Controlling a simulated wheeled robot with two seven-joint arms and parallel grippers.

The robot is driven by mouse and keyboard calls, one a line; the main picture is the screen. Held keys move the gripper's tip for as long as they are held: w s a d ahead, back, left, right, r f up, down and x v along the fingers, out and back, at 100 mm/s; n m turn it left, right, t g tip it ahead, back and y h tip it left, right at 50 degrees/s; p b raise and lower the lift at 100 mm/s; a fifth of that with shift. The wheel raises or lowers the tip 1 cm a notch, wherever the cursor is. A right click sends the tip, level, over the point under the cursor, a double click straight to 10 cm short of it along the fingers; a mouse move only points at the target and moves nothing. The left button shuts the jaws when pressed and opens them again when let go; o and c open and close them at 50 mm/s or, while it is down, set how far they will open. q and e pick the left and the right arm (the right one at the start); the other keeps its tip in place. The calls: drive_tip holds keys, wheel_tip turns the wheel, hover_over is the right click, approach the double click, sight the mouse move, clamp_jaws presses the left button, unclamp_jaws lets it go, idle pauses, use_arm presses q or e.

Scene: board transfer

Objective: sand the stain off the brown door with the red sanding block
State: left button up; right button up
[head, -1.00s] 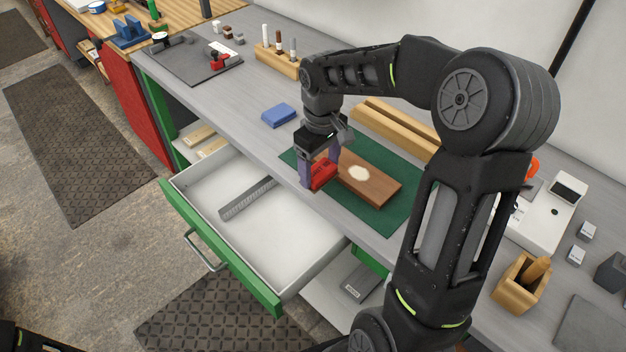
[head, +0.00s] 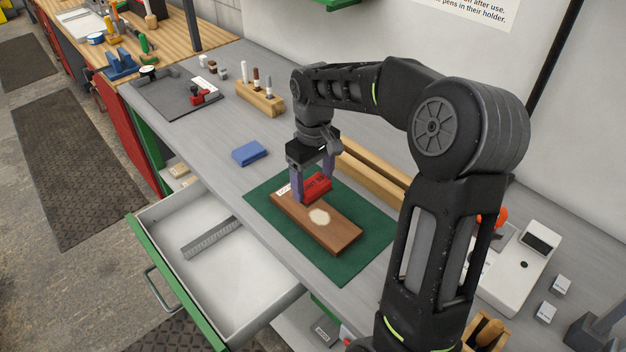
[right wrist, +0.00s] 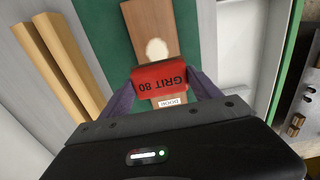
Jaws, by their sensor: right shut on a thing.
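The brown door (head: 343,236) is a small wooden board lying on a green mat (head: 262,190). A pale round stain (head: 319,217) marks its middle; it also shows in the right wrist view (right wrist: 157,49). My right gripper (head: 312,190) is shut on the red sanding block (head: 318,184), which reads "GRIT 80" in the right wrist view (right wrist: 160,78). The block is over the door's far-left end, beside the stain and near a white "DOOR" label (right wrist: 170,102). I cannot tell whether it touches the wood. My left gripper is not in view.
A blue block (head: 250,153) lies left of the mat. Wooden bars (head: 372,166) lie behind it. A pen holder (head: 260,97) and a dark tray (head: 178,98) stand farther back. An open drawer (head: 225,280) juts out in front. A white device (head: 515,270) stands at right.

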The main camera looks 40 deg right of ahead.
sight(323, 220)
drive_tip(key=shift+f+b, duration=2.1)
drive_tip(key=shift+f, duration=0.85)
drive_tip(key=shift+f, duration=0.35)
drive_tip(key=shift+b, duration=0.3)
drive_tip(key=shift+s+f, duration=0.2)
drive_tip(key=shift+s, duration=0.65)
drive_tip(key=shift+s, duration=0.1)
drive_tip(key=shift+s+b, duration=0.3)
drive_tip(key=shift+s, duration=0.1)
drive_tip(key=shift+s+d, duration=0.1)
drive_tip(key=shift+s, duration=0.3)
drive_tip(key=shift+s+r, duration=0.1)
